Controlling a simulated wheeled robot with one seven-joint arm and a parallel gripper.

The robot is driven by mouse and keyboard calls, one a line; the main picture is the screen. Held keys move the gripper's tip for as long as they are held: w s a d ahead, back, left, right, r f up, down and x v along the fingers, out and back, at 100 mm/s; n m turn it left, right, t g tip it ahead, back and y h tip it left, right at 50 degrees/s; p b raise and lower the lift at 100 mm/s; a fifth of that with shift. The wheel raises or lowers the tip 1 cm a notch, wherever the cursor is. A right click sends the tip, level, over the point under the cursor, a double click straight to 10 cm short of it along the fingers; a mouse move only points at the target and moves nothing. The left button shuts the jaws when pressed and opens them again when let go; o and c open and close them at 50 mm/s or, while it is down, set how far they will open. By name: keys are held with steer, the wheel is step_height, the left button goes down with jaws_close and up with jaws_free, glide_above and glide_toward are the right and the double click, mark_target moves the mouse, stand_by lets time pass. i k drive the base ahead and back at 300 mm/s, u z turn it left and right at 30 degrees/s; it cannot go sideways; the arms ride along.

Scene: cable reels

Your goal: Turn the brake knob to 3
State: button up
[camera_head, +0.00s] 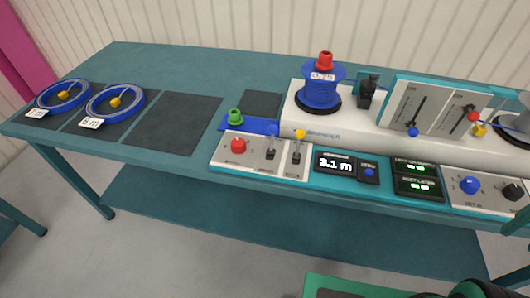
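The cable reeling machine (350,128) stands along the back right of the table. A control panel at its front right carries a blue knob (470,185) and, at the picture's right edge, a black knob (513,191). The lettering by them is too small to read surely, so I cannot tell which is the brake knob or its setting. My gripper is not in view.
A blue spool (321,88) stands on the machine's left end. Levers and a red button (238,146) are at the front left; a display (335,165) reads 3.1 m. Two blue cable coils (62,94) (114,102) lie on dark mats at left.

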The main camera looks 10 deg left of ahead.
mark_target(237, 145)
steer(key=u, duration=0.3)
steer(key=i, duration=0.1)
steer(key=u, duration=0.9)
